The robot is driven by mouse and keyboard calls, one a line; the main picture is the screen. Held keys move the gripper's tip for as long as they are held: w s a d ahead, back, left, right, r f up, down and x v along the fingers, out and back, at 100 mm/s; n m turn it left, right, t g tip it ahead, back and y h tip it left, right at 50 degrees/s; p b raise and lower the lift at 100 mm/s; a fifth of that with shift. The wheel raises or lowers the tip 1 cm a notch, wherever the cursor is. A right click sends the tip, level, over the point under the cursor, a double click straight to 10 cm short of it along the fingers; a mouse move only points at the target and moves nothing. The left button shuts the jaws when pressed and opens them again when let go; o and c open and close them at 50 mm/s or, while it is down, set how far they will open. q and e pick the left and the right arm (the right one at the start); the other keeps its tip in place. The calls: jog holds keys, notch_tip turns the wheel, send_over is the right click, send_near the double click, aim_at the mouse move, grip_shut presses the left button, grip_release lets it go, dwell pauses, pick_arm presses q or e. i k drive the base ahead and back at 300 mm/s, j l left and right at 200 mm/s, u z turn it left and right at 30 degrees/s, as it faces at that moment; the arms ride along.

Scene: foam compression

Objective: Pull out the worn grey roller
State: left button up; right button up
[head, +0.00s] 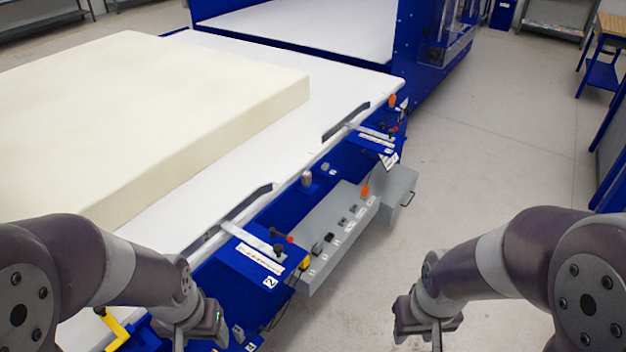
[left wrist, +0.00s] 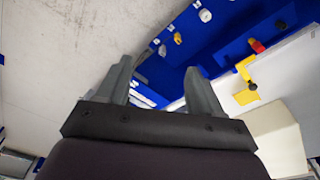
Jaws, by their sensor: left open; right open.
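In the left wrist view, a row of small rollers or knobs juts from a blue panel, among them a pale grey one (left wrist: 205,16) and an orange-tipped one (left wrist: 178,38). I cannot tell which is the worn grey roller. In the head view, a short grey cylinder (head: 307,178) stands on the blue machine edge. My left gripper (head: 196,338) is at the bottom, beside the machine's near end. Its two fingers (left wrist: 158,78) are apart and empty in the left wrist view. My right gripper (head: 437,338) is open over the floor, away from the machine; its fingertips are cut off.
A large cream foam block (head: 130,110) lies on the white machine table (head: 345,90). Clamp levers (head: 250,238) and a grey parts tray (head: 335,240) line the blue side. A yellow handle (head: 115,325) is near the left arm. The floor (head: 490,150) at right is clear.

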aim_at(306, 177)
jog(key=u, duration=0.3)
jog(key=i+l+u, duration=0.25)
jog(key=u, duration=0.2)
jog(key=i+l+u, duration=0.65)
jog(key=l+u, duration=0.2)
jog(key=i+l, duration=0.15)
jog(key=l, duration=0.2)
jog(key=i+l, duration=0.15)
jog(key=l, duration=0.25)
jog(key=i+l, duration=0.15)
jog(key=l, duration=0.2)
jog(key=i+l, duration=0.2)
jog(key=l, duration=0.2)
jog(key=u, duration=0.05)
